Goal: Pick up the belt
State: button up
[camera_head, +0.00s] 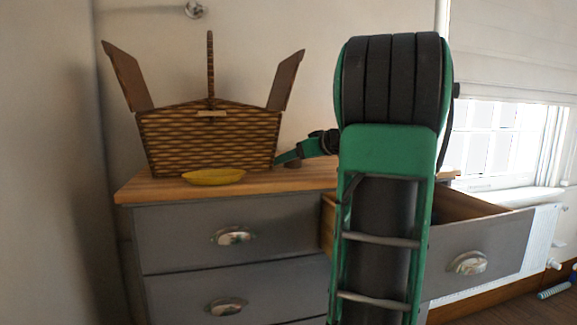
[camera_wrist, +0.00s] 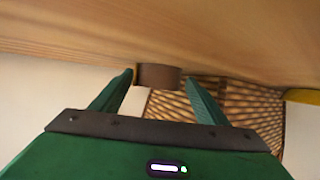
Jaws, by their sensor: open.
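The belt (camera_wrist: 158,76) is a small brown roll on the wooden top of the dresser. In the wrist view it sits between the tips of my gripper (camera_wrist: 160,82). The left fingertip looks very close to it or touching; I cannot tell which. In the head view my gripper (camera_head: 280,158) reaches in from the right, low over the dresser top, beside the wicker basket. The belt shows there as a small dark brown patch (camera_head: 293,164) just under the gripper. The gripper is open, its green fingers spread around the belt.
The wicker basket (camera_head: 208,140) with raised lid flaps stands left of my gripper. A yellow dish (camera_head: 214,177) lies in front of it, near the front edge of the grey dresser (camera_head: 180,237). The top right drawer (camera_head: 487,255) is pulled open.

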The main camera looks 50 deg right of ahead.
jog(key=shift+c, duration=0.6)
jog(key=c, duration=1.2)
jog(key=shift+r, duration=0.1)
jog(key=shift+s+d+r, duration=0.1)
jog(key=shift+d+r, duration=0.1)
jog(key=shift+r, duration=0.25)
jog(key=r, duration=0.6)
jog(key=shift+s+d, duration=0.2)
jog(key=shift+d, duration=0.2)
jog(key=s+d, duration=0.3)
jog(key=d, duration=0.2)
jog(key=s+d, duration=0.3)
jog(key=d, duration=0.2)
jog(key=s+d, duration=0.3)
jog(key=d, duration=0.3)
jog(key=shift+s, duration=0.35)
